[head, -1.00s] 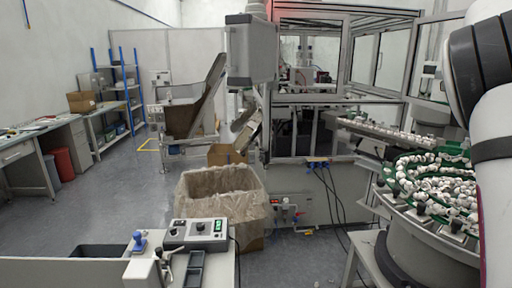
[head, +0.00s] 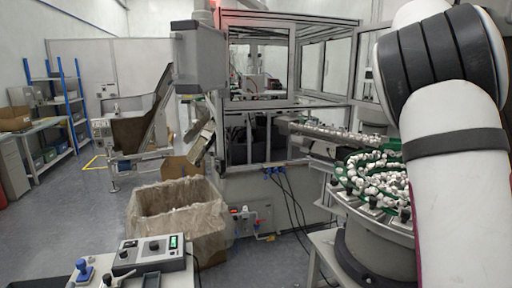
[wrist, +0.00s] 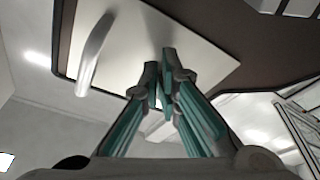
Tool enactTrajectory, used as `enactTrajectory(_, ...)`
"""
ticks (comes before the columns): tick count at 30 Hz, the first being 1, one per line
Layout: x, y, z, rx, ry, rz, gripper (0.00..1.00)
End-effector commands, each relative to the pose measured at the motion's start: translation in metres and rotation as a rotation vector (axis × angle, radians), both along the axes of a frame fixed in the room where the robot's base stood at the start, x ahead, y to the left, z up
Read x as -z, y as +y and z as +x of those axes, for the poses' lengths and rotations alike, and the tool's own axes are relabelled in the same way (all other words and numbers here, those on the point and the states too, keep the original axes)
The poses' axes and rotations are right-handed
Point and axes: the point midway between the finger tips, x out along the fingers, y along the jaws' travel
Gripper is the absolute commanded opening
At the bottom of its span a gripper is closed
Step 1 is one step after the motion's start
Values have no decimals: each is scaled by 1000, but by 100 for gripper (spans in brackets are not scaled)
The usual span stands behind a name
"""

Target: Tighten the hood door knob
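The wrist view shows a pale panel (wrist: 135,30) with a dark edge, tilted above my gripper (wrist: 161,60). A metallic bar-shaped handle (wrist: 95,55) stands out from the panel, left of the fingertips and apart from them. I cannot tell whether it is the hood door knob. My gripper has teal-ribbed fingers whose tips sit close together in front of the panel, with nothing clearly between them. How far apart they are is unclear. In the head view my arm fills the right side and my gripper is out of view.
The framed machine enclosure (head: 291,100) stands at the centre back. The round feeder bowl (head: 375,225) full of white caps is beside my arm. A lined bin (head: 180,212), a control box (head: 150,252) and hanging cables (head: 290,200) are in front. Grey floor is open at left.

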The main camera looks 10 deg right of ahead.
Motion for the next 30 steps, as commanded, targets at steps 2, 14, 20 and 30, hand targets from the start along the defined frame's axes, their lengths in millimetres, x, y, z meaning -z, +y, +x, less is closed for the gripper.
enactTrajectory(2, 5, -4, -1, 7, 4, 5, 0)
enactTrajectory(14, 7, -4, 1, 8, 3, 7, 0)
enactTrajectory(20, 7, -4, 2, 8, 4, 6, 0)
enactTrajectory(30, 8, -3, 4, 7, 2, 6, 0)
